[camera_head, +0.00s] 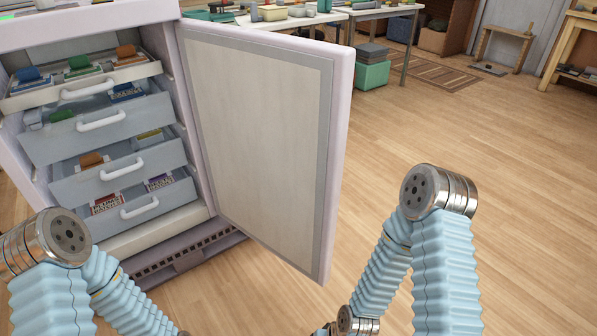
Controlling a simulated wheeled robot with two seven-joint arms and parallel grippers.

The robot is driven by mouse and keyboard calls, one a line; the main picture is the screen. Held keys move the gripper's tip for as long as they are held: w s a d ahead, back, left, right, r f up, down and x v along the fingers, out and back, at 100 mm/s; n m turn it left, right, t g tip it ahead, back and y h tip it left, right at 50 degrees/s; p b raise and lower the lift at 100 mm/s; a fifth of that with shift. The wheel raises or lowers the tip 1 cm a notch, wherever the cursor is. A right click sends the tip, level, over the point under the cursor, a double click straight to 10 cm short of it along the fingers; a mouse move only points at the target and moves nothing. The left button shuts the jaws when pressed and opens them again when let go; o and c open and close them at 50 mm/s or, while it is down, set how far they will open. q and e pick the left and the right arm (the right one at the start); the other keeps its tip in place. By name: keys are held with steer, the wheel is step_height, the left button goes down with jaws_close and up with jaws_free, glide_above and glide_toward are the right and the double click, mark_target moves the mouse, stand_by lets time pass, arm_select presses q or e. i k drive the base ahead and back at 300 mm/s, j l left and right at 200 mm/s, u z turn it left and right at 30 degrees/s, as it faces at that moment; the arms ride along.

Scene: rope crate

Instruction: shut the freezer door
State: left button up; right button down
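The freezer (180,225) stands at the left in the head view with its front open. Its door (258,135) is swung wide open to the right, showing its pale inner panel and grey seal. Inside, several drawers (110,128) with white handles are stacked and hold coloured items. The upper drawers appear to stick out from the body. My two arms show at the bottom left and bottom right, both apart from the door in the picture. Neither gripper is visible; both are below or outside the frame.
Wooden floor (480,130) to the right of the door is clear. Behind it are white tables (290,22) with items, a green bin (372,74), a striped rug (425,70), a small wooden stand (503,45) and a wooden table at the far right (566,45).

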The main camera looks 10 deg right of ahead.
mark_target(271, 110)
steer(key=l+u, duration=0.4)
steer(key=l, duration=0.2)
steer(key=l+u, duration=0.35)
steer(key=l, duration=0.25)
steer(key=l+u, duration=0.4)
steer(key=l, duration=0.15)
steer(key=l+u, duration=0.35)
steer(key=l, duration=0.55)
steer(key=l+u, duration=0.4)
steer(key=l, duration=0.55)
